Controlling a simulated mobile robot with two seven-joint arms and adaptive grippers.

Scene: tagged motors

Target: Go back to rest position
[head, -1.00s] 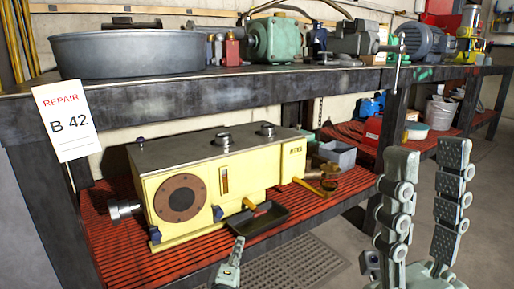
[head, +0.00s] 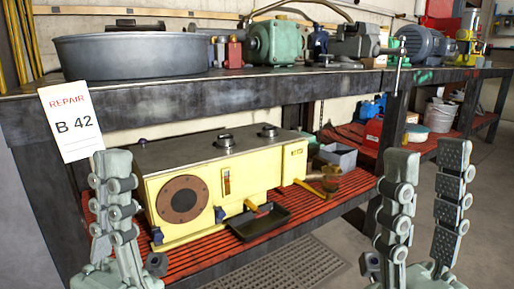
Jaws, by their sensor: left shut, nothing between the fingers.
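My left gripper (head: 110,165) stands upright at the lower left in the head view, its fingers together and empty. It is in front of the lower shelf's left end and hides part of the yellow gearbox's left side. My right gripper (head: 427,160) stands upright at the lower right, its two fingers well apart with nothing between them. Both grippers are in front of the bench, apart from the objects on it. A white REPAIR B 42 tag (head: 69,124) hangs at the left of the bench's front edge.
The bench top (head: 270,84) carries a grey round pan (head: 130,57), a green motor (head: 272,42) and a blue-grey motor (head: 422,42). The yellow gearbox (head: 240,190) and a black tray (head: 262,222) sit on the red lower shelf (head: 205,262). The floor at right is clear.

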